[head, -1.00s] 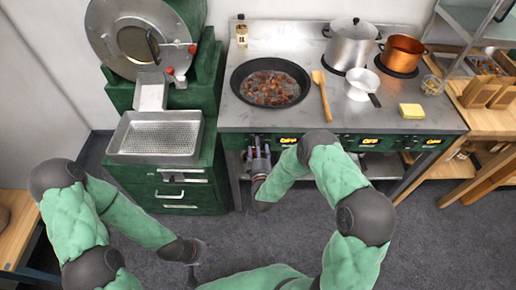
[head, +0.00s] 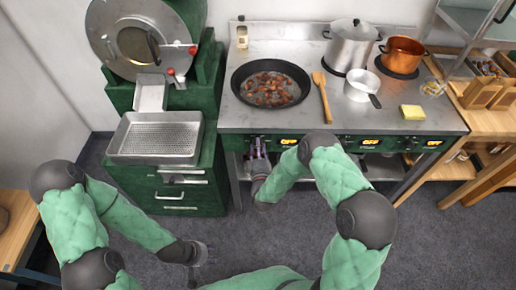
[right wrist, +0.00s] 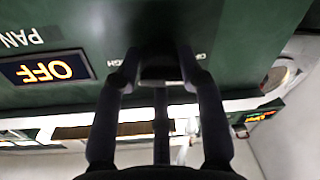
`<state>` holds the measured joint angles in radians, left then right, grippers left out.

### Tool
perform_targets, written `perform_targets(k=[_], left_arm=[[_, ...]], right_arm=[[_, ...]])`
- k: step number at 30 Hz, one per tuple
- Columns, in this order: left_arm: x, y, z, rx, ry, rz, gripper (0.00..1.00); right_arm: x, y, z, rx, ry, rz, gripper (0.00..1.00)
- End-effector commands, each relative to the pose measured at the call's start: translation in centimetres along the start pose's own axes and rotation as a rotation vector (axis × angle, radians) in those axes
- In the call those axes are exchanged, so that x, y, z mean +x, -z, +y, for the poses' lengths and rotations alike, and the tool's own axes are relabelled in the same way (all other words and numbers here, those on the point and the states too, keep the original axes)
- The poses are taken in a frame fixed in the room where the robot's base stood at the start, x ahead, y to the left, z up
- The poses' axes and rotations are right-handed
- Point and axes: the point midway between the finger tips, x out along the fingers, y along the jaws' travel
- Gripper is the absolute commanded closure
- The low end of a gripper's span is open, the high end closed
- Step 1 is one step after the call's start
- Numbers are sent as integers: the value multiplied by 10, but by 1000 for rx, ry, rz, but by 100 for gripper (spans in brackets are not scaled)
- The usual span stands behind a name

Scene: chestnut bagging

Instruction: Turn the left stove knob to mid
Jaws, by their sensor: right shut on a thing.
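The left stove knob (right wrist: 160,68) is dark and sits on the green front panel, beside an upside-down "PAN" label and an orange display (right wrist: 45,70) reading OFF in the right wrist view. My right gripper (head: 257,148) is at the panel's left end, with its fingers on either side of the knob, shut on it. In the head view the knob is mostly hidden by the gripper. The knob's exact angle is hard to tell. My left gripper (head: 203,253) is low over the floor, away from the stove; its fingers are too small and dark to read.
On the stove top (head: 225,112) are a black pan (head: 240,90) with chestnuts, a wooden spatula (head: 323,97), a steel pot (head: 350,45), a copper pot (head: 402,52), a white saucepan (head: 360,84) and a yellow sponge (head: 412,112). A green drawer unit (head: 150,185) stands left.

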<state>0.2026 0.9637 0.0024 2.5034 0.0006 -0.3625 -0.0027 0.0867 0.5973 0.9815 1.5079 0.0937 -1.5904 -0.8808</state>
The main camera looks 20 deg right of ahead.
Motion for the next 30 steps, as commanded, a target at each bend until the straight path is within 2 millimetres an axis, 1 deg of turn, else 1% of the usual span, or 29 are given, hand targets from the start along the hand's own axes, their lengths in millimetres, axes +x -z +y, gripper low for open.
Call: perform_targets(k=[1, 8, 30], left_arm=[[3, 0, -1, 0, 0, 0, 60], [12, 0, -4, 0, 0, 0, 60], [46, 2, -16, 0, 0, 0, 60]], right_arm=[[-1, -5, -2, 21, 1, -7, 93], [-2, -6, -3, 186, -6, 2, 93], [-2, -8, -7, 885, -40, 46, 93]])
